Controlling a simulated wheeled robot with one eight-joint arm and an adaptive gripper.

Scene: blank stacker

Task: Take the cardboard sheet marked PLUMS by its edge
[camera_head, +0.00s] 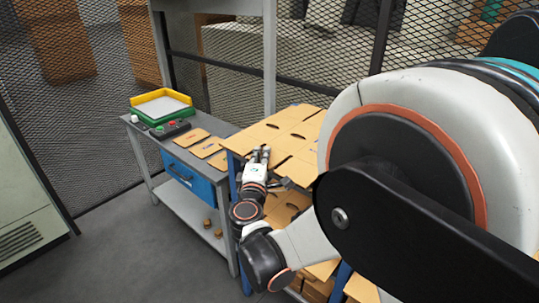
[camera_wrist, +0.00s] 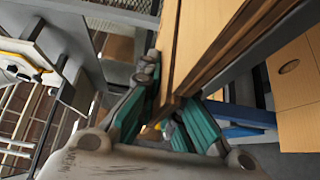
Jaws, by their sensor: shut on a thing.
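My gripper (camera_head: 261,154) is at the near left edge of the cardboard sheets (camera_head: 285,125) on top of the blue-framed stand. In the wrist view my gripper (camera_wrist: 166,118) has its teal-padded fingers on either side of a brown cardboard edge (camera_wrist: 182,75), shut on it. Other board edges run close beside it. No PLUMS mark is readable on the held cardboard, so I cannot tell which sheet it is. Much of the stack is hidden behind my arm in the head view.
A blue drawer (camera_head: 190,179) is beneath. Mesh fencing (camera_head: 95,110) stands behind. The floor at front left is clear.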

